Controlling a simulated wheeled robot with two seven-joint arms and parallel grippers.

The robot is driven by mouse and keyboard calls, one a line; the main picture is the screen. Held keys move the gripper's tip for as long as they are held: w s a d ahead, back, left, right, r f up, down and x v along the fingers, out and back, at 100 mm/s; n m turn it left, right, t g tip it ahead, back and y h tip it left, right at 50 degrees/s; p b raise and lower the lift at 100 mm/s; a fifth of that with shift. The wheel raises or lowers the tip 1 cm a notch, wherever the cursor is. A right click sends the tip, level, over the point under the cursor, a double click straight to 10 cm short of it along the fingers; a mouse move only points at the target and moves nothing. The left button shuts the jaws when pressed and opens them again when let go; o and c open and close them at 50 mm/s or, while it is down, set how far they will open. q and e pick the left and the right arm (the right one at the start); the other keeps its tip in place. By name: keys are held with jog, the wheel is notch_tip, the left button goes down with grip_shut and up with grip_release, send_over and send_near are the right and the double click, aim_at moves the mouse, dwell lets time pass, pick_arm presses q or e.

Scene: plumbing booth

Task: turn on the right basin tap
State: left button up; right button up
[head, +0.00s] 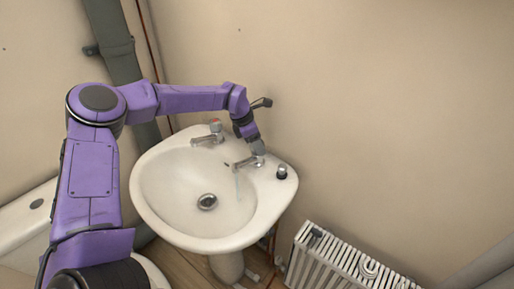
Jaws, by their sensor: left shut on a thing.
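The white basin (160,205) stands in a corner with two taps at its back rim. The right basin tap (234,164) has its spout pointing left over the bowl. My left gripper (257,149) reaches over from the left and is shut on the top of this tap, hiding its handle. A thin pale streak of water (237,187) runs down from the spout into the bowl. The left tap (206,138), with a reddish mark on its top, stands apart from my gripper. My right gripper is out of view.
A small dark-topped item (282,172) stands on the basin's right rim. A white radiator (340,262) is at the lower right. A grey pipe (118,50) runs up the wall at the left, and a white toilet cistern (25,215) is at the left edge.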

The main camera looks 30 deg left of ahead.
pick_arm(q)
jog(key=n+b, duration=0.1)
jog(key=n, duration=0.1)
jog(key=n+t+y+b, duration=0.1)
jog(key=n+b, duration=0.1)
jog(key=shift+f+n+y, duration=0.15)
jog(key=shift+n+y, duration=0.15)
jog(key=n+y+b, duration=0.2)
jog(key=n+b, duration=0.2)
jog(key=n, duration=0.1)
jog(key=shift+w, duration=0.1)
jog(key=n+y+b, duration=0.1)
jog(key=n, duration=0.1)
jog(key=n+b, duration=0.1)
jog(key=n, duration=0.2)
jog(key=shift+r+y+b, duration=0.2)
jog(key=shift+y+b, duration=0.2)
jog(key=n+g+y+b, duration=0.1)
jog(key=n, duration=0.2)
jog(key=shift+a+r+n+g+b, duration=0.15)
jog(key=shift+n+g+b, duration=0.2)
jog(key=shift+n, duration=0.55)
jog(key=shift+y, duration=0.3)
jog(key=o, duration=0.9)
jog(key=shift+o, duration=0.6)
